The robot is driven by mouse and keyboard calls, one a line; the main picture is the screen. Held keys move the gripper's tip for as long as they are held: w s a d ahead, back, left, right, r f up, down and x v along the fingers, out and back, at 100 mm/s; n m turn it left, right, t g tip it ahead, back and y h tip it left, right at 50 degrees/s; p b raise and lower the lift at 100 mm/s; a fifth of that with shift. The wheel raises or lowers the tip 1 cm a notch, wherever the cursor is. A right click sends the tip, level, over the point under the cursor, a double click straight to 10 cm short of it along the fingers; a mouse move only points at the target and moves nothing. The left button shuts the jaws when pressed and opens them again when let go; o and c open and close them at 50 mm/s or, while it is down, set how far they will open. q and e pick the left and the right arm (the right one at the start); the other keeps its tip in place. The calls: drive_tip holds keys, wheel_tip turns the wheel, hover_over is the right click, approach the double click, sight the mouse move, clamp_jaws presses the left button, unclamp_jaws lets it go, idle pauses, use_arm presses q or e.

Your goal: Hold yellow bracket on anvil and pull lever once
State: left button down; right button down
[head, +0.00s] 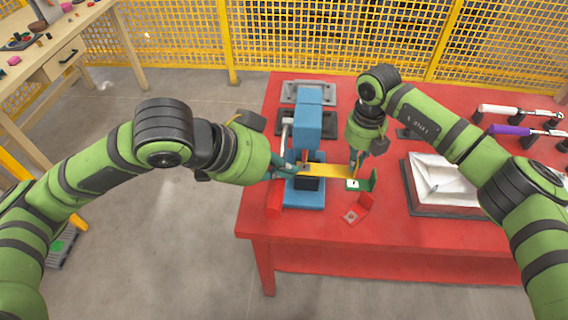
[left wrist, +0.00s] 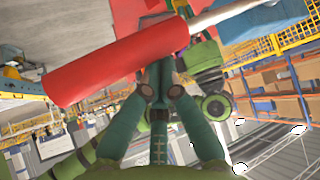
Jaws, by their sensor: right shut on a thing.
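The blue press (head: 308,125) stands on the red table with a dark anvil block (head: 307,184) at its front. The long yellow bracket (head: 333,171) lies with its left end at the anvil under the ram. My right gripper (head: 356,170) points down and is shut on the bracket's right end. The lever's red handle (head: 273,206) hangs at the press's left; it also crosses the left wrist view (left wrist: 115,62), its metal shaft running right. My left gripper (head: 290,170) is beside the press, fingers together at the handle. The handle partly hides its fingertips (left wrist: 161,72).
A green angled piece (head: 373,180) and a red piece (head: 364,203) lie right of the press. A black tray (head: 412,195) with white wrapping is further right. Tools with white and purple handles (head: 508,130) lie at the right back. Yellow mesh fencing (head: 340,35) stands behind.

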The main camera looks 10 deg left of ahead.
use_arm(q)
drive_tip(key=shift+w+a+f, duration=0.1)
drive_tip(key=shift+a+f, duration=0.05)
drive_tip(key=shift+f, duration=1.65)
drive_tip(key=shift+f, duration=0.65)
drive_tip(key=shift+w+r, duration=0.1)
drive_tip(key=shift+r, duration=3)
wheel_tip(320, 180, up, 8)
